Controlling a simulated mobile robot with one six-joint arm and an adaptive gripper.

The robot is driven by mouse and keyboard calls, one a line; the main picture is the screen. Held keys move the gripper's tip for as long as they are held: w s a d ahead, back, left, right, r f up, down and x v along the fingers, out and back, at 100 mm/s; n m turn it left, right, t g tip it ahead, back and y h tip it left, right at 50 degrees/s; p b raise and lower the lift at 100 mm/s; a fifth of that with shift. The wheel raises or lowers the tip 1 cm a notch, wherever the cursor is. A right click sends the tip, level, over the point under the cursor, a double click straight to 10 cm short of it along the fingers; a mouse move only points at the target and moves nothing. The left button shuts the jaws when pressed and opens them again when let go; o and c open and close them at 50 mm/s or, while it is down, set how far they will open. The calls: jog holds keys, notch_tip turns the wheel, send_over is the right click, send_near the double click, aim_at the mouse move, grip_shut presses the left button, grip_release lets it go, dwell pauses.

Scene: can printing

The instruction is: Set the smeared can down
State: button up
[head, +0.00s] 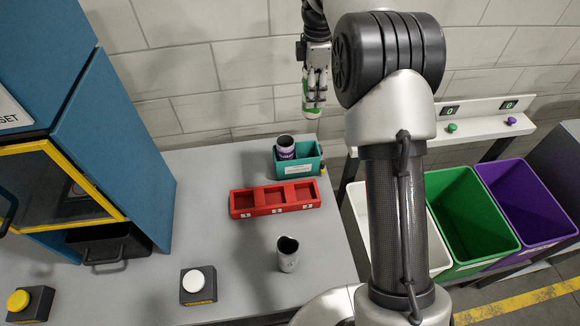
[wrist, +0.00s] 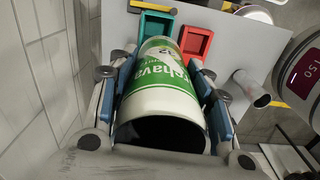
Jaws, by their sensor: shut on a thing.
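A white and green can (wrist: 165,92) is between the two fingers of my gripper (wrist: 163,80) in the wrist view, its dark open end towards the camera. The lettering on its side is partly readable; I cannot clearly tell a smear. In the head view my gripper (head: 316,88) is shut on this can (head: 312,109), held in the air at the back, near the wall and behind the table's far edge. A teal bin (head: 312,165) with a purple and white can (head: 285,150) in it stands below, at the table's back right.
A red three-slot tray (head: 276,210), a plain grey can (head: 288,262) and a white button (head: 198,280) are on the grey table (head: 235,265). White (head: 356,215), green (head: 470,215) and purple (head: 528,205) bins stand right. A blue machine (head: 120,140) stands left.

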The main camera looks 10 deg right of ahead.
jog(key=shift+w+a+n, duration=0.1)
jog(key=shift+w+n, duration=0.15)
jog(key=shift+n, duration=0.05)
jog(key=shift+f, duration=0.3)
jog(key=b, duration=0.4)
send_over(308, 143)
jog(key=s, duration=0.4)
notch_tip(308, 143, down, 19)
jog(key=shift+w+a, duration=0.25)
jog(key=shift+a, duration=0.2)
jog(key=shift+f, duration=0.1)
jog(key=shift+f, duration=0.55)
jog(key=o, duration=0.7)
